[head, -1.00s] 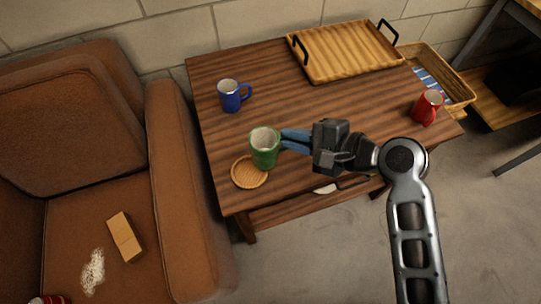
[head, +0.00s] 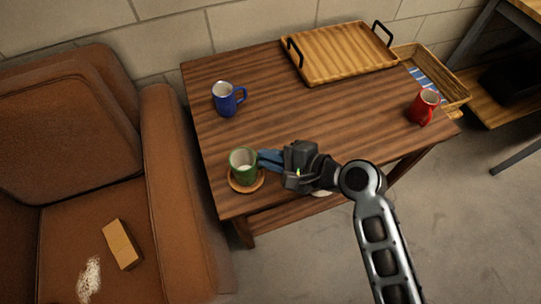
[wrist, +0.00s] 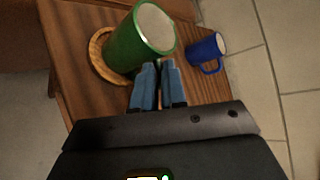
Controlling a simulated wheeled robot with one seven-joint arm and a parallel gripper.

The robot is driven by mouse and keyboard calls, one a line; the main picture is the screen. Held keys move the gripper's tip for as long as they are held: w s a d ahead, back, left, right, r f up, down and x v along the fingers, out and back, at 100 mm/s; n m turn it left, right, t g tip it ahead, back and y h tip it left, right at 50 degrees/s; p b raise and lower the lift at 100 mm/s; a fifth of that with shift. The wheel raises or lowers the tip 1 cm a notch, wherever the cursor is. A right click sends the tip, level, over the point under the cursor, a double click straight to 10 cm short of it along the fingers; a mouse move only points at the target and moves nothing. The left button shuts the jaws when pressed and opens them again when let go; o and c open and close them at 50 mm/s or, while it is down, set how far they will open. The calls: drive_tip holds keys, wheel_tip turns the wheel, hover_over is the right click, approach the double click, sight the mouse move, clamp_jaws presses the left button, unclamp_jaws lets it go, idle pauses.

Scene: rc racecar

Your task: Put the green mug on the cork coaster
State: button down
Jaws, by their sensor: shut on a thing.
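The green mug (head: 243,164) is upright over the cork coaster (head: 247,188) near the table's front left corner in the head view. My gripper (head: 262,160) is shut on the mug from its right side. In the wrist view the mug (wrist: 140,38) is in front of the blue fingers (wrist: 157,75), with the coaster (wrist: 97,48) showing at its left. The mug covers much of the coaster. I cannot tell whether the mug's base touches the coaster or hangs just above it.
A blue mug (head: 226,101) stands behind, and a red mug (head: 423,107) stands at the table's right. A wooden tray (head: 340,62) with black handles lies at the back. A brown armchair (head: 170,180) is close on the left. The table's middle (head: 310,115) is clear.

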drive_tip(key=c, duration=1.2)
unclamp_jaws()
drive_tip(key=shift+d+r, duration=0.1)
drive_tip(key=shift+r, duration=0.05)
drive_tip(key=v, duration=1.1)
drive_tip(key=shift+s+d+r+p, duration=0.1)
drive_tip(key=shift+s+d+p, duration=0.15)
drive_tip(key=shift+d+p, duration=0.1)
drive_tip(key=shift+s, duration=0.1)
